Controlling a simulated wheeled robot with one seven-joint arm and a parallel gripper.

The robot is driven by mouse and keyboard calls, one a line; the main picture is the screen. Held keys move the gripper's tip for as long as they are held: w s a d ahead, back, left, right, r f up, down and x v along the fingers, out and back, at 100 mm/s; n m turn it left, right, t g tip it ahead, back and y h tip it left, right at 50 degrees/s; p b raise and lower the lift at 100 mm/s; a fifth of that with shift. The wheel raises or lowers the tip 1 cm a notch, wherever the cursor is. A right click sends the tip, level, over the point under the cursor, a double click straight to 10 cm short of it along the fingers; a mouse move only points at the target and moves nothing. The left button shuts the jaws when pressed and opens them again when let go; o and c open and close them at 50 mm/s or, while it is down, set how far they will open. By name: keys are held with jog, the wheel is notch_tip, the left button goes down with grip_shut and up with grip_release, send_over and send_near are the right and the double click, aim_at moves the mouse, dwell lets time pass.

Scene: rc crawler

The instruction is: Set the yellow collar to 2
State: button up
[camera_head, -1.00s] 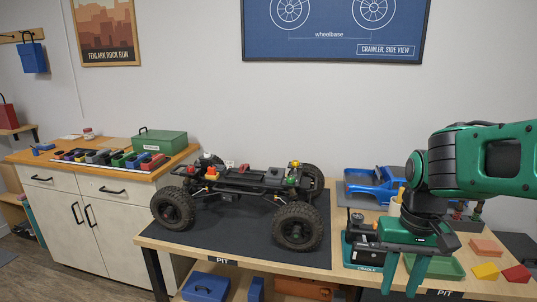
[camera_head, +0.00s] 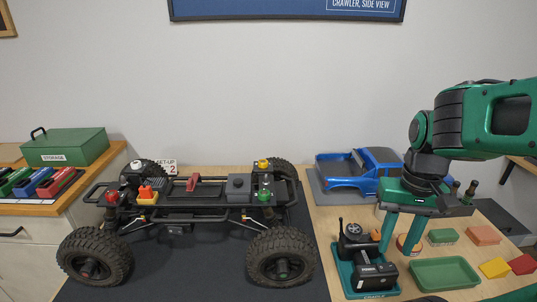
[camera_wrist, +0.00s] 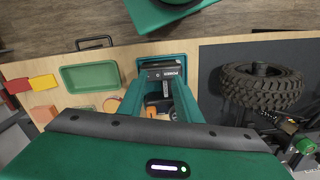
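The yellow collar (camera_head: 263,163) is a small round knob at the far right corner of the black crawler chassis (camera_head: 205,200). A white collar (camera_head: 137,165), a red collar (camera_head: 112,195) and a green collar (camera_head: 264,195) sit at the other corners. Any marks on the yellow collar are too small to read. My gripper (camera_head: 397,249) is open and empty, well right of the crawler, with its fingers pointing down near a green tool cradle. The wrist view shows the fingers apart (camera_wrist: 159,88) with the cradle beyond them; the yellow collar is not seen there.
A black device (camera_head: 375,272) sits in the cradle (camera_head: 345,283). A blue truck body (camera_head: 360,175) is at the back; a green tray (camera_head: 445,275) and coloured blocks lie right. Free space lies above the crawler.

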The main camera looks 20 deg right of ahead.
jog(key=shift+o, duration=0.4)
jog(key=shift+a, duration=0.1)
jog(key=shift+o, duration=1)
jog(key=shift+s+r, duration=0.15)
jog(key=shift+r, duration=0.15)
jog(key=n+t+y, duration=0.2)
jog(key=n+t, duration=0.2)
jog(key=n, duration=0.8)
send_near(263, 161)
jog(key=x, duration=0.7)
jog(key=shift+f, duration=0.4)
